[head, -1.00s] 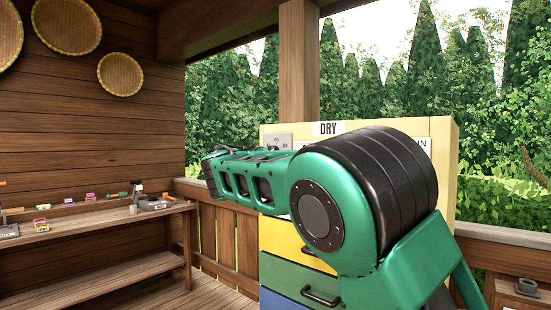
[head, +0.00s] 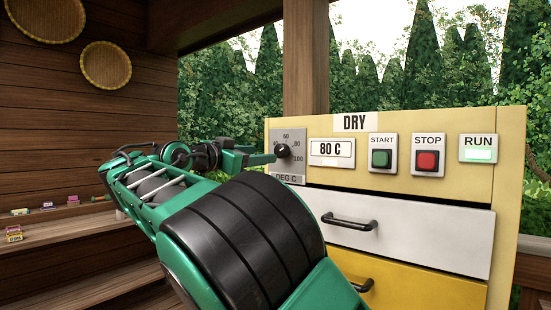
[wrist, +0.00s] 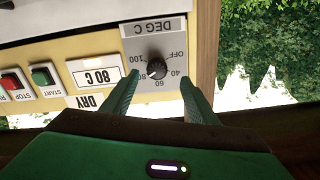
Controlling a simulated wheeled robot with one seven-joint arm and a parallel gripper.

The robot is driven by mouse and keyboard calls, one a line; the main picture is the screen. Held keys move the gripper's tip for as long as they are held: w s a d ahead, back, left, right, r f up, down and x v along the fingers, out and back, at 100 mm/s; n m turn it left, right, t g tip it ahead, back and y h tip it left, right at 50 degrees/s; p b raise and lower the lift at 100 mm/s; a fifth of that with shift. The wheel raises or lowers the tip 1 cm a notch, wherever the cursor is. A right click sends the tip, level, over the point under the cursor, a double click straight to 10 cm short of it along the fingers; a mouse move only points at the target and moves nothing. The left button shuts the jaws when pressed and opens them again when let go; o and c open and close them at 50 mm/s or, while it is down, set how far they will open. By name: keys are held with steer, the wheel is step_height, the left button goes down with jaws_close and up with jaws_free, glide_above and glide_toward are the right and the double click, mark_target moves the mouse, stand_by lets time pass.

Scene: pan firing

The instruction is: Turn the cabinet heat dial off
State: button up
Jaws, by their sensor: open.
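The heat dial (head: 282,151) is a dark round knob on a grey plate marked DEG C, at the upper left of the yellow drying cabinet (head: 511,170). In the wrist view the dial (wrist: 157,70) appears upside down, its scale running from OFF to 100. The display (head: 331,149) reads 80 C and the RUN lamp (head: 480,154) is lit pale green. My gripper (head: 272,159) is close to the dial from the left. In the wrist view its two green fingers (wrist: 160,82) are open, one on either side of the knob, with gaps visible; whether they reach its depth is unclear.
A green START button (head: 381,158) and a red STOP button (head: 427,161) are right of the display. A white drawer (head: 430,233) with a protruding black handle (head: 349,222) is below the panel. A wooden post (head: 306,60) stands behind the cabinet.

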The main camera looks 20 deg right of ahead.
mark_target(278, 153)
steer(key=x, duration=0.8)
steer(key=shift+d, duration=0.4)
steer(key=shift+c, duration=0.5)
steer(key=c, duration=1)
